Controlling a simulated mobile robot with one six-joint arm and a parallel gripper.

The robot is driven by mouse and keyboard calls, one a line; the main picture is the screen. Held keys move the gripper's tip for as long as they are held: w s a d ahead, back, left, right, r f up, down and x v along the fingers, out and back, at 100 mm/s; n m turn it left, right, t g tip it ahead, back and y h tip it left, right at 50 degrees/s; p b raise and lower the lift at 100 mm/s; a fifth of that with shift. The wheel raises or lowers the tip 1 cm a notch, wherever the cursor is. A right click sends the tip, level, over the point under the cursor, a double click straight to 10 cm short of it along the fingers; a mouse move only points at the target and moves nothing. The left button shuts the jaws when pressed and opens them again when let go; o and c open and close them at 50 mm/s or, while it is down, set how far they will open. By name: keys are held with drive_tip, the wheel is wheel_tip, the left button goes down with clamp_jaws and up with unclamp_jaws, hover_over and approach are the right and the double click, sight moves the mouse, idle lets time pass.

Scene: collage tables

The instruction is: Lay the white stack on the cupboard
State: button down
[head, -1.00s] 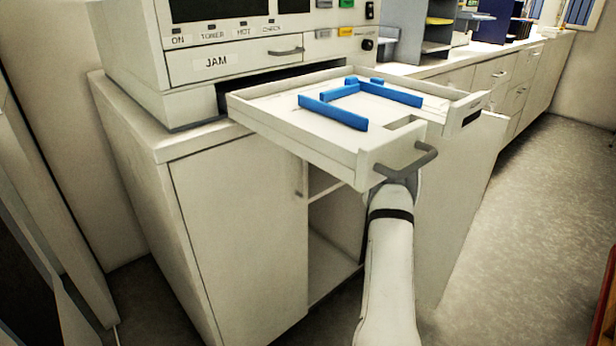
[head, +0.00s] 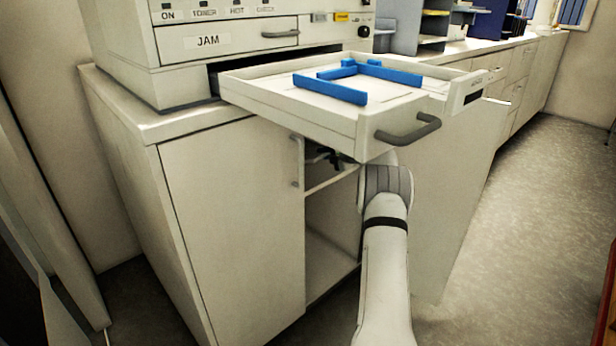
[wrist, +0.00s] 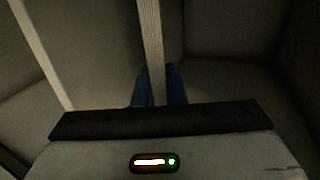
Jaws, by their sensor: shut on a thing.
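In the wrist view my gripper (wrist: 157,75) has its two blue fingers on either side of a pale, finely lined edge, which looks like the white stack (wrist: 150,35). It is shut on it. In the head view dark parts of my gripper (head: 330,157) show in the open upper compartment of the cupboard (head: 230,220), under the pulled-out tray. The stack cannot be made out there. The cupboard top (head: 120,105) carries the big machine.
The machine's tray (head: 370,138), with a grey handle and blue guides, juts out over my arm. An open cupboard door (head: 450,200) stands to the right of my arm. A shelf (head: 335,183) lies below the upper compartment. A long counter runs behind.

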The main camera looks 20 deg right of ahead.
drive_tip(key=shift+f, duration=0.45)
drive_tip(key=c, duration=1.6)
unclamp_jaws()
drive_tip(key=shift+c, duration=0.2)
drive_tip(key=b+v, duration=0.4)
drive_tip(key=v, duration=0.4)
